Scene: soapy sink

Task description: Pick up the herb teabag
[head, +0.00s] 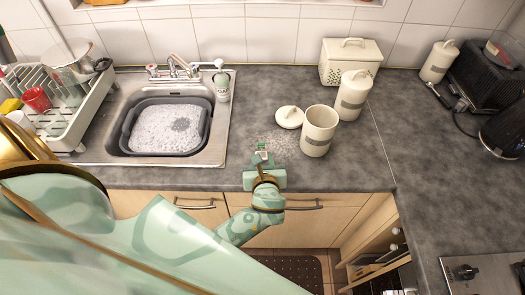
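A small white packet with green and red marks (262,148), which looks like the herb teabag, shows near the front edge of the grey counter, left of an open cream canister (319,131). My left gripper (262,159) is over the counter's front edge with its fingertips at the packet, partly covering it. The fingers are too small to tell whether they are open or shut on it, or whether the packet rests on the counter. My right gripper is not in view.
A cream lid (289,117) lies just behind the packet, and a lidded canister (352,95) and bread bin (349,61) stand behind right. A sink with a soapy basin (204,137) is left. Fine crumbs lie around the packet. The counter to the right is mostly clear.

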